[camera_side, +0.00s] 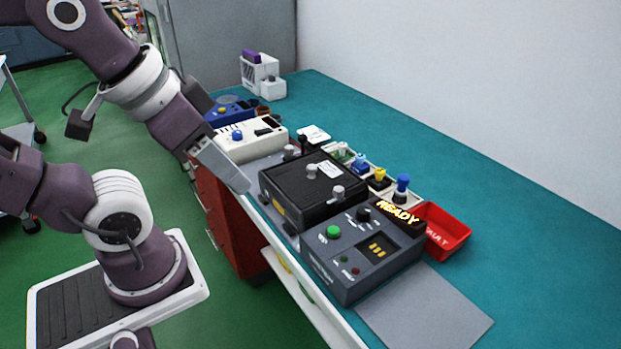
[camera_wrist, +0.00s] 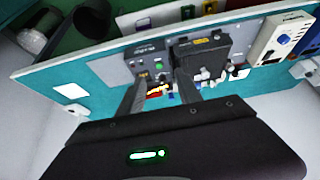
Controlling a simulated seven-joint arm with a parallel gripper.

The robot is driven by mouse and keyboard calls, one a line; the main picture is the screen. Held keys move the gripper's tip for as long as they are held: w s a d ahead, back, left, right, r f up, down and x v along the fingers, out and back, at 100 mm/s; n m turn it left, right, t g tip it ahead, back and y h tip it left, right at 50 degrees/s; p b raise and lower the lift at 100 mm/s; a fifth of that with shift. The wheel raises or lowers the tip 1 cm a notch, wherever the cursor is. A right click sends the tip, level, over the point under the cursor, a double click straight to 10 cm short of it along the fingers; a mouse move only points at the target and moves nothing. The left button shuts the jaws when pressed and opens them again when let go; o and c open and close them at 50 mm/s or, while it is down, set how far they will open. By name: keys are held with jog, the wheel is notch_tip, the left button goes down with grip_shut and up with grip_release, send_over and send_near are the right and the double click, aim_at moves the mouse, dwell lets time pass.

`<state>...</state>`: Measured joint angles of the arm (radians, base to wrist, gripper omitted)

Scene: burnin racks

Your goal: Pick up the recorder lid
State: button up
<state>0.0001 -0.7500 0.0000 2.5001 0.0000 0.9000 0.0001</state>
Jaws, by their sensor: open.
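A black box (camera_side: 299,190) stands on the bench in the middle of the side view. Its flat black top, which looks like the recorder lid (camera_side: 290,172), carries a grey knob (camera_side: 312,171) and a white label. The box also shows in the wrist view (camera_wrist: 207,52), small and partly behind a finger. My gripper (camera_side: 243,186) is left of the box in the side view, near the bench's front edge; the side view does not clearly show both fingers. In the wrist view my gripper (camera_wrist: 160,78) has its two fingers apart with nothing held between them.
A grey control unit (camera_side: 365,250) with a green button and a READY sign stands right of the box. A red bin (camera_side: 443,230) is behind it. A cream device (camera_side: 250,138) is to the left. Several small coloured-knob parts line the back. The bench (camera_side: 540,220) is clear at right.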

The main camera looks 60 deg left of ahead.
jog(key=shift+o, duration=0.8)
